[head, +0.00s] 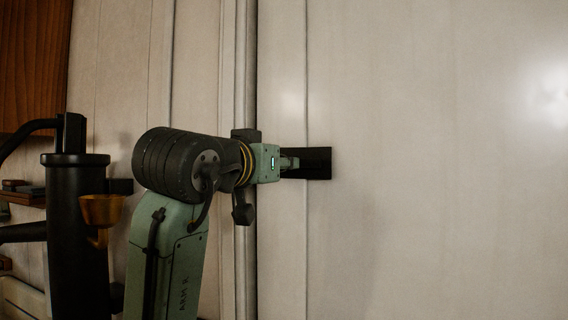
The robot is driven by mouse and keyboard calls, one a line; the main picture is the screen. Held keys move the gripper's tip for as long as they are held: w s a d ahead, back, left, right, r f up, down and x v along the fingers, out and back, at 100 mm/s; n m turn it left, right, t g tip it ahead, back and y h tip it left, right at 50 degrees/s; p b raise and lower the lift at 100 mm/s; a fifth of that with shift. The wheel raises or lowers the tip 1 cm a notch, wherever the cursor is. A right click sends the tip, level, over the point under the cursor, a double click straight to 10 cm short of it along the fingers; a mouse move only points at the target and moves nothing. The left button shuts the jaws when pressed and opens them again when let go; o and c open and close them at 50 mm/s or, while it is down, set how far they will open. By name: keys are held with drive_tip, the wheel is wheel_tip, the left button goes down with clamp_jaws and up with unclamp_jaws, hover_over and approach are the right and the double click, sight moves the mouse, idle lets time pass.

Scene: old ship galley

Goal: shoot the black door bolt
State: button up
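The black door bolt (319,164) shows as a dark rectangular plate on a pale wall or door panel, just right of the picture's middle. Its left part is hidden behind my gripper, so I cannot tell the position of the sliding part. My gripper (290,163) reaches in from the left and its tip meets the left side of the bolt in the picture. I cannot tell whether it touches. The fingers are small and seen from behind and the side, so their opening does not show.
A pale door panel (430,200) fills the right side and is clear. A grey vertical post (247,60) runs behind my wrist. At left stand a black upright cylinder (75,235) with a curved pipe, a brass cup (101,209) and a wooden panel (34,60).

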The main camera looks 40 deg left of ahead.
drive_tip(key=shift+c, duration=0.2)
drive_tip(key=shift+s+a, duration=0.25)
drive_tip(key=shift+a, duration=0.8)
drive_tip(key=shift+s+a, duration=0.25)
drive_tip(key=shift+a, duration=0.75)
drive_tip(key=o, duration=1.4)
drive_tip(key=shift+c, duration=0.2)
drive_tip(key=b+v, duration=0.1)
drive_tip(key=v, duration=1)
drive_tip(key=shift+b, duration=0.3)
drive_tip(key=shift+a+f, duration=0.1)
drive_tip(key=shift+a, duration=0.05)
